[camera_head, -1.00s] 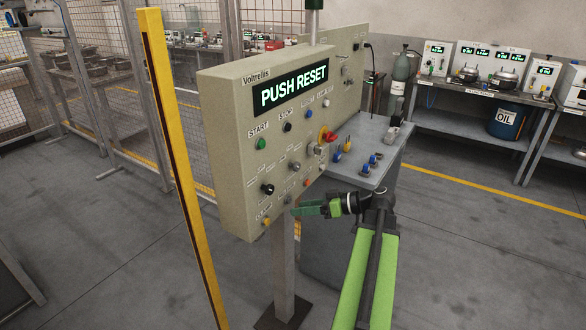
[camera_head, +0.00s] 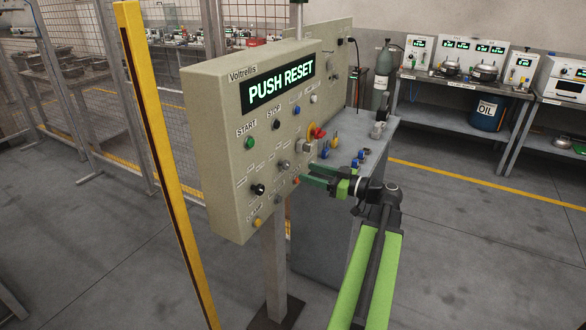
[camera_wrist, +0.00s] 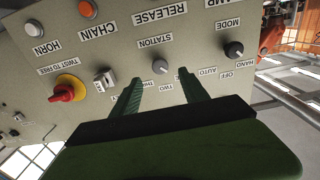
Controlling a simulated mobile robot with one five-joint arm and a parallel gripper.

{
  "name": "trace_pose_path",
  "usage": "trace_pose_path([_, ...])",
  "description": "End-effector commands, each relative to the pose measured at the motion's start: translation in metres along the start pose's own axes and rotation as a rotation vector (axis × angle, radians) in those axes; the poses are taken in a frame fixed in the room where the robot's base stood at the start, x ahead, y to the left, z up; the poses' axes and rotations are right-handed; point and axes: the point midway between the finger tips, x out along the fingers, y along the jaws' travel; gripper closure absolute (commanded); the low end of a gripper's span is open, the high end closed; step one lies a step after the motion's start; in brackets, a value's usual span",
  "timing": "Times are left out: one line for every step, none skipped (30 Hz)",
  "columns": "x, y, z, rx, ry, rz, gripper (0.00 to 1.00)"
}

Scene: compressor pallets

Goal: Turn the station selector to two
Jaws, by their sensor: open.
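The station selector is a small grey knob (camera_wrist: 160,66) under the STATION label in the wrist view, where the panel lettering appears upside down. A TWO label lies beside it; I cannot tell which position its pointer marks. The selector also shows on the panel front in the head view (camera_head: 283,165). My gripper (camera_wrist: 160,76) is open, with one green finger on each side of the selector in the wrist picture. Its tips look just short of the knob; contact is not clear. In the head view my gripper (camera_head: 304,174) is close in front of the panel.
The beige panel (camera_head: 222,170) reads PUSH RESET. A black MODE knob (camera_wrist: 233,49), a CHAIN switch (camera_wrist: 104,78) and a red-and-yellow twist-to-free button (camera_wrist: 68,88) flank the selector. A yellow post (camera_head: 165,165) stands left; a grey bench (camera_head: 335,215) stands behind.

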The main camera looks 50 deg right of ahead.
Motion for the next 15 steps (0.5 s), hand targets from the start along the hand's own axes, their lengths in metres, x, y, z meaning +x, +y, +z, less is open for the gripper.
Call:
trace_pose_path([0.014,-0.001,0.0,0.0,0.0,-0.004,0.48])
trace_pose_path([0.02,0.0,0.0,0.0,0.0,-0.003,0.48])
trace_pose_path([0.03,0.0,0.0,0.0,0.0,-0.003,0.48])
trace_pose_path([0.036,0.0,0.0,0.0,0.0,-0.003,0.48])
trace_pose_path([0.041,0.0,0.0,0.0,0.0,-0.002,0.48])
trace_pose_path([0.049,0.0,0.0,0.0,0.0,-0.002,0.48])
trace_pose_path([0.053,0.0,0.0,0.0,0.0,-0.002,0.48])
trace_pose_path([0.057,0.001,0.0,0.0,0.0,-0.001,0.48])
trace_pose_path([0.061,0.0,0.0,0.0,0.0,-0.001,0.48])
trace_pose_path([0.064,0.0,0.0,0.0,0.0,-0.001,0.48])
trace_pose_path([0.066,0.0,0.0,0.0,0.0,-0.001,0.48])
trace_pose_path([0.068,0.0,0.0,0.0,0.0,0.0,0.48])
trace_pose_path([0.069,0.0,0.0,0.0,0.0,0.0,0.48])
trace_pose_path([0.07,0.0,0.0,0.0,0.0,0.001,0.48])
trace_pose_path([0.07,0.0,0.0,0.0,0.0,0.001,0.48])
